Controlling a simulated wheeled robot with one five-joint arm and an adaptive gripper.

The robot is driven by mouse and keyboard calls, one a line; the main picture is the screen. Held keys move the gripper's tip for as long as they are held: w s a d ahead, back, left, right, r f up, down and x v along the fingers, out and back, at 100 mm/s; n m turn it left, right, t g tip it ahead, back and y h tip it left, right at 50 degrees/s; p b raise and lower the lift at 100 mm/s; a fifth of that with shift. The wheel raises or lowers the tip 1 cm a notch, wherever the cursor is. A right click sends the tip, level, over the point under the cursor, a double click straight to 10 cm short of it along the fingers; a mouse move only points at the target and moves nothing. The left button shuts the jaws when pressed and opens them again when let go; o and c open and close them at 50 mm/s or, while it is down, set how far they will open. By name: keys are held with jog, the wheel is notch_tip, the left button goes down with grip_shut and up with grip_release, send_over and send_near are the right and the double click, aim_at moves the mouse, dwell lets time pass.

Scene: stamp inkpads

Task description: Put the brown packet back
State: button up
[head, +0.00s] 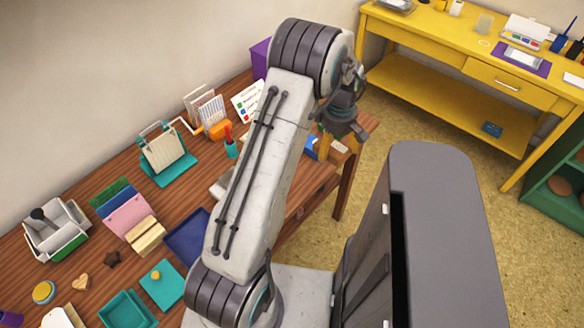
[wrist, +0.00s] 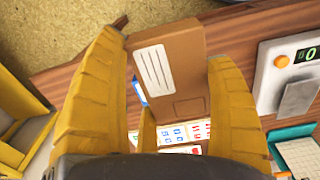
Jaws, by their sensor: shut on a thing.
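The brown packet (wrist: 188,50) shows in the wrist view as a flat brown box-like piece with a white lined label. It stands between the two yellow fingers of my gripper (wrist: 166,60), which are shut on it. In the head view my gripper (head: 338,128) hangs over the far right end of the wooden table. The wrist view shows the table edge and floor beyond the packet. The packet's lower part is partly hidden by the fingers.
Cards with coloured marks (wrist: 185,133) lie below the packet. In the head view, the wooden table (head: 185,195) is crowded; a yellow bench (head: 440,50) stands apart.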

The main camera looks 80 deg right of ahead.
jog(key=w+f, duration=0.2)
jog(key=w, duration=0.1)
jog(key=w+f, duration=0.2)
jog(key=w, duration=0.2)
jog(key=w+d+f, duration=0.1)
jog(key=w+f, duration=0.1)
jog(key=w, duration=0.2)
jog(key=shift+w+f, duration=0.2)
jog(key=shift+f, duration=2.2)
jog(key=shift+f, duration=0.15)
jog(key=o, duration=1.2)
jog(key=shift+a, duration=0.1)
notch_tip(320, 180, up, 12)
jog(key=p, duration=0.2)
jog(key=shift+p, duration=0.3)
jog(key=shift+w+a, duration=0.1)
